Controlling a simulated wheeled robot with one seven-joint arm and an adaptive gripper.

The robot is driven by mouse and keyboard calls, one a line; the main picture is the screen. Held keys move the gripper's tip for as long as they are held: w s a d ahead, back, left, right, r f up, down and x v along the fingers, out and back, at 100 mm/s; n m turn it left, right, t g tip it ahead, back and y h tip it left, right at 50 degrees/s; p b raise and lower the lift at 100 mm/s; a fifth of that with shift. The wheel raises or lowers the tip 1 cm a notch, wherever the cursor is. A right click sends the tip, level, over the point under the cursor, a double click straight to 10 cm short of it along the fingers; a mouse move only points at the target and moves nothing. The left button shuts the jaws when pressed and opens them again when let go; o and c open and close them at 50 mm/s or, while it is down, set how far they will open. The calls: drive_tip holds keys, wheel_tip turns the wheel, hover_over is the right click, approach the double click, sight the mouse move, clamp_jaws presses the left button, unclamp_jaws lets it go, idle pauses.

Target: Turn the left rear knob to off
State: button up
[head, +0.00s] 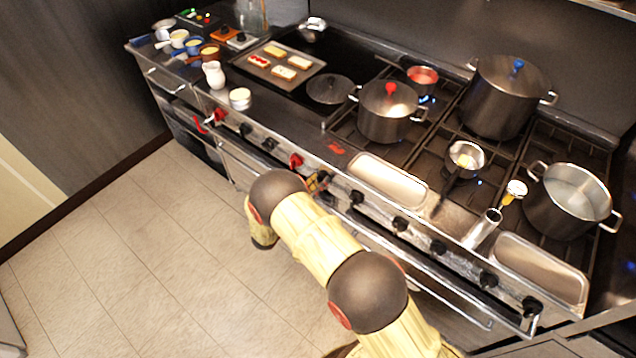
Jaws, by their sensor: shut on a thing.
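My gripper (318,182) is at the front control panel of the range, left of the middle of the head view. It is shut on a knob there, which the fingers mostly hide; its turn angle cannot be read. To the left on the same panel is a red knob (296,160), and to the right a black knob (355,198). A small red pot (422,78) stands on the left rear burner, with a blue flame (425,98) showing below it. My arm comes in from the lower right, in front of the panel.
A lidded pot (386,112), a large lidded pot (503,98), a small saucepan (465,157) and an open pot (568,203) stand on the burners. A griddle tray (262,70) holds bread slices. An oven handle bar runs below the knobs. The tiled floor (130,250) is clear.

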drive_tip(key=shift+c, duration=1.4)
drive_tip(key=shift+m, duration=0.3)
drive_tip(key=shift+d+m+b, duration=0.1)
drive_tip(key=shift+m+b, duration=1.8)
drive_tip(key=shift+m, duration=1.2)
drive_tip(key=shift+r, duration=0.1)
drive_tip(key=o, duration=1.2)
drive_tip(key=shift+c, duration=0.2)
drive_tip(key=shift+s, duration=0.1)
